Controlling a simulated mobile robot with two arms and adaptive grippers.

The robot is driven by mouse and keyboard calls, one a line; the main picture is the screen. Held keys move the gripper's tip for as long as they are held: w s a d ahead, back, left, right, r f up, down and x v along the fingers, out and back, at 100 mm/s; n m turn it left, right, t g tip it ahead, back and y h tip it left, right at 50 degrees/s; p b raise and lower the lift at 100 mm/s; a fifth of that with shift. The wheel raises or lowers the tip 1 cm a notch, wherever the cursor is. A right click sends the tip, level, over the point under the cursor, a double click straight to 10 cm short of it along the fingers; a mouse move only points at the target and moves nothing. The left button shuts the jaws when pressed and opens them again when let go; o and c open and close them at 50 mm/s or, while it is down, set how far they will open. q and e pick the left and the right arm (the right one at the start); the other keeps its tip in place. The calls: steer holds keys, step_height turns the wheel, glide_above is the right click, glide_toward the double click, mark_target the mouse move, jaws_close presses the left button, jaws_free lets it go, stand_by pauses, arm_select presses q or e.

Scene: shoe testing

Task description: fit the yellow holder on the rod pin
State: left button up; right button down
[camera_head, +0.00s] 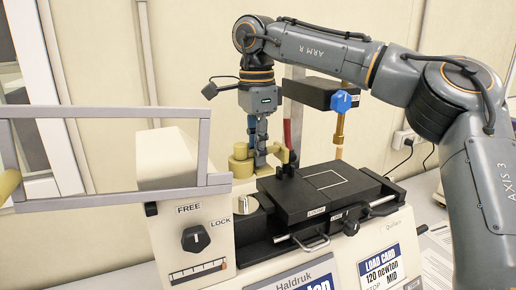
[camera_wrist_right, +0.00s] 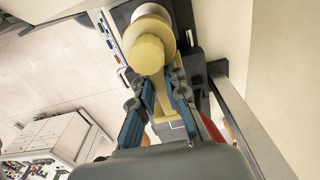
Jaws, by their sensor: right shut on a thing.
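The yellow holder (camera_head: 241,160) shows in the head view above the left end of the machine's black carriage, with a cylindrical part on the left and a short arm on the right. My right gripper (camera_head: 259,156) points down from above and is shut on the holder between these parts. In the right wrist view the holder (camera_wrist_right: 151,56) has a round yellow end beyond the blue fingers, with a pale disc behind it. A short black upright (camera_head: 293,157) stands near the holder's right end; I cannot tell whether they touch or whether it is the rod pin. My left gripper is out of view.
The black carriage plate (camera_head: 330,185) lies right of the holder. A black box with a blue knob (camera_head: 341,102) hangs close to my right arm. A grey-framed clear guard (camera_head: 100,113) stands at left, above the FREE/LOCK knob (camera_head: 196,239).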

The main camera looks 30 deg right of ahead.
mark_target(258, 169)
steer(key=shift+f+b, duration=0.3)
steer(key=shift+f, duration=0.45)
steer(key=shift+s+f+b, duration=0.15)
steer(key=shift+f+b, duration=0.15)
steer(key=shift+f, duration=0.05)
steer(key=shift+s+f, duration=0.1)
steer(key=shift+f, duration=0.2)
steer(key=shift+f+b, duration=0.7)
steer(key=shift+f, duration=0.05)
arm_select(q)
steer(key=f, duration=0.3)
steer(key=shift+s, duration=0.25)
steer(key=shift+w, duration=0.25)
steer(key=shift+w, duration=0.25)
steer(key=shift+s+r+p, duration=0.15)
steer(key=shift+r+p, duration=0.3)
steer(key=shift+p, duration=0.05)
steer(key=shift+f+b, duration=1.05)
arm_select(e)
steer(key=shift+f, duration=1.6)
